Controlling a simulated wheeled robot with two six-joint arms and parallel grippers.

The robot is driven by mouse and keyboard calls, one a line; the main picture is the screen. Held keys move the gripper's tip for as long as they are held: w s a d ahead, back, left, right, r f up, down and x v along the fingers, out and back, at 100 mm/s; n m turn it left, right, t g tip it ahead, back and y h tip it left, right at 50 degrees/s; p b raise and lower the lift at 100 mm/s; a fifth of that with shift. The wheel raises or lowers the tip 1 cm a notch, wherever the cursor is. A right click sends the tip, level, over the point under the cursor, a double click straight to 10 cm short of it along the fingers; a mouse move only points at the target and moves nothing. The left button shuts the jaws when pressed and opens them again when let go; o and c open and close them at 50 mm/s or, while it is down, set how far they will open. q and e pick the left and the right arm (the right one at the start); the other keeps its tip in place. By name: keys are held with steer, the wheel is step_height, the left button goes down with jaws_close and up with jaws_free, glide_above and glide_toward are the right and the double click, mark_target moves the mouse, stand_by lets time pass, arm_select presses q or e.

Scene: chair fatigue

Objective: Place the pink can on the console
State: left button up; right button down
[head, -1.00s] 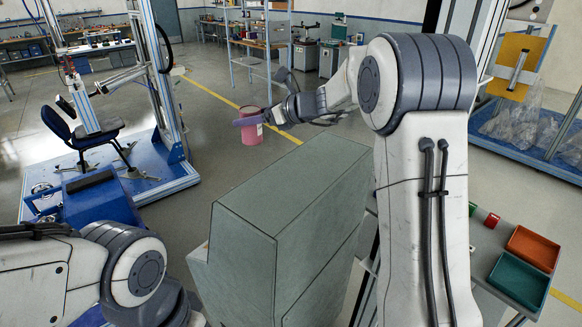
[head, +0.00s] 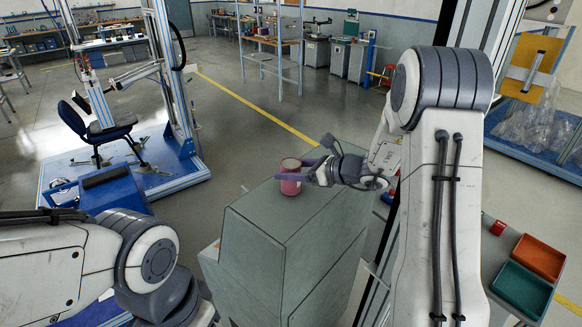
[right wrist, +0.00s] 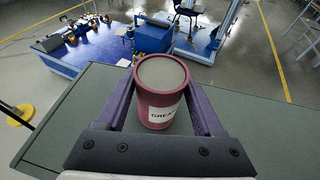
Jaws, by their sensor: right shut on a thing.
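The pink can (head: 291,183) is upright over the top of the grey-green console (head: 335,205). In the right wrist view the can (right wrist: 160,98) shows a grey lid and a white label with dark letters. My right gripper (head: 290,176) is shut on the can, one purple finger on each side. The console's top (right wrist: 80,120) lies below the can and fingers in that view. I cannot tell whether the can's base touches the console, as its lower part is hidden there. My left arm shows at the lower left, but its gripper is out of view.
A blue platform with a dark chair (head: 105,128) stands at the left. Orange (head: 538,257) and green (head: 520,288) trays sit on a bench at the right, near a small red object (head: 497,228). The console top around the can looks clear.

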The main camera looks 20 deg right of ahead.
jaws_free()
steer(key=shift+f, duration=0.1)
